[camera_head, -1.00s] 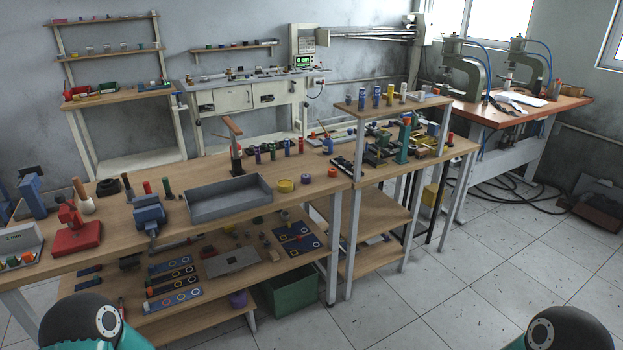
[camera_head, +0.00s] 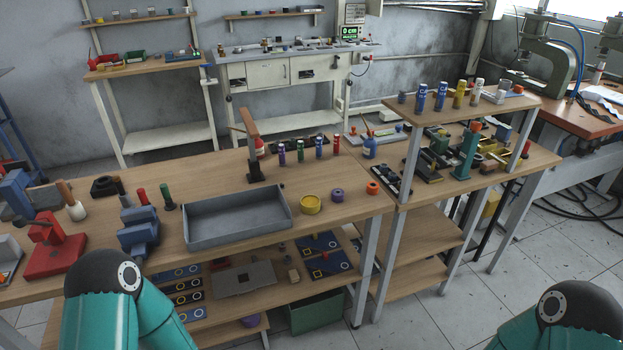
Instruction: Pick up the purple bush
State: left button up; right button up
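A small purple ring-shaped bush (camera_head: 337,195) lies on the wooden bench top (camera_head: 225,166), near its front edge. It sits between a yellow ring (camera_head: 311,204) on its left and an orange ring (camera_head: 373,187) on its right, apart from both. A larger purple round thing (camera_head: 250,321) shows partly on the lower shelf. Only links of my two arms show at the bottom left and bottom right. Neither of my grippers is in view.
A grey open tray (camera_head: 238,218) stands left of the rings. A raised shelf (camera_head: 462,108) is at the right. A blue vise (camera_head: 139,232) and red press (camera_head: 56,249) are at the left.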

aim_at(337, 193)
jog(key=u, duration=0.25)
jog(key=i, duration=0.75)
jog(key=u, duration=0.35)
jog(key=k, duration=0.9)
jog(key=u, duration=0.15)
jog(key=i, duration=0.85)
jog(key=z, duration=0.05)
